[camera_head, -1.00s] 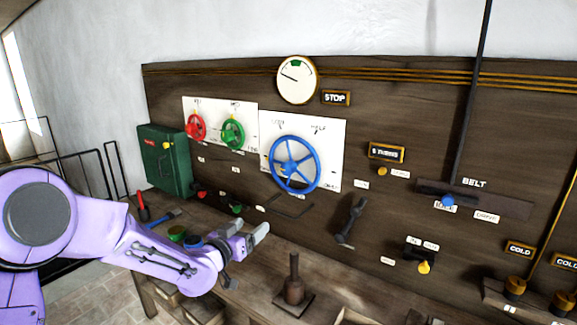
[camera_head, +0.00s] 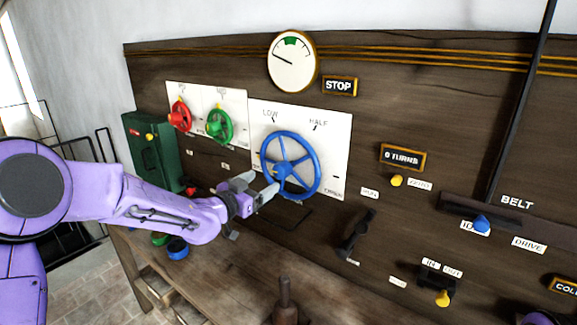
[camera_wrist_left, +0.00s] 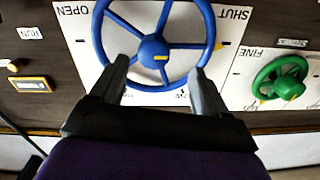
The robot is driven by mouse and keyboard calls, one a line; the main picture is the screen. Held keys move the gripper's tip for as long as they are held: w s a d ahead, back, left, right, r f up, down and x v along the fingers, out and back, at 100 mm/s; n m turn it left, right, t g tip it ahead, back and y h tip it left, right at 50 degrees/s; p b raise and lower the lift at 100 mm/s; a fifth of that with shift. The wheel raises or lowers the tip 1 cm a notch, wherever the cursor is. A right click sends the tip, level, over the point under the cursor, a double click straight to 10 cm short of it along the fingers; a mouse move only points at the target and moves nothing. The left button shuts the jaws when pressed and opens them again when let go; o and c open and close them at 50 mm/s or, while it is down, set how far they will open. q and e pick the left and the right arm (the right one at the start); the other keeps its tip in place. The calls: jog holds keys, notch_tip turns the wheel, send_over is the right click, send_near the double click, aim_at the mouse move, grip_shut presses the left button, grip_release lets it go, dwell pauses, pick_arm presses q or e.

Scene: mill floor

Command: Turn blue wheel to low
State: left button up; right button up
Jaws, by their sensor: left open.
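The blue wheel (camera_head: 316,165) is a spoked ring on a white plate (camera_head: 338,135) marked LOW and HALF. My left gripper (camera_head: 261,187) is open at the wheel's lower left in the head view. In the left wrist view the blue wheel (camera_wrist_left: 98,30) appears upside down, with a yellow mark on its hub. The two fingers of my left gripper (camera_wrist_left: 160,75) are spread over the rim area near the hub's level. I cannot tell whether they touch the rim. OPEN and SHUT labels show beside the wheel there. My right gripper is not visible.
A red wheel (camera_head: 179,115) and a green wheel (camera_head: 219,125) are left of the blue wheel. A dark lever (camera_head: 357,235) juts out at its lower right. A round gauge (camera_head: 292,62) hangs above. A wooden bench (camera_head: 215,270) with a dark upright post (camera_head: 284,300) lies below.

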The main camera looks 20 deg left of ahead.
aim_at(278, 173)
pick_arm(q)
jog(key=w+d+p, duration=0.1)
jog(key=w+d+r+p, duration=0.1)
jog(key=w, duration=0.1)
jog(key=shift+w+r+p, duration=0.2)
jog(key=shift+w+p, duration=0.1)
jog(key=shift+p, duration=0.05)
jog(key=x, duration=0.2)
jog(key=f+p+x, duration=0.1)
jog(key=x, duration=0.2)
jog(key=shift+w+d+p, duration=0.2)
jog(key=shift+w+p, duration=0.1)
jog(key=shift+s+a+r, duration=0.15)
jog(key=shift+s, duration=0.15)
jog(key=c, duration=1)
jog(key=shift+c, duration=0.2)
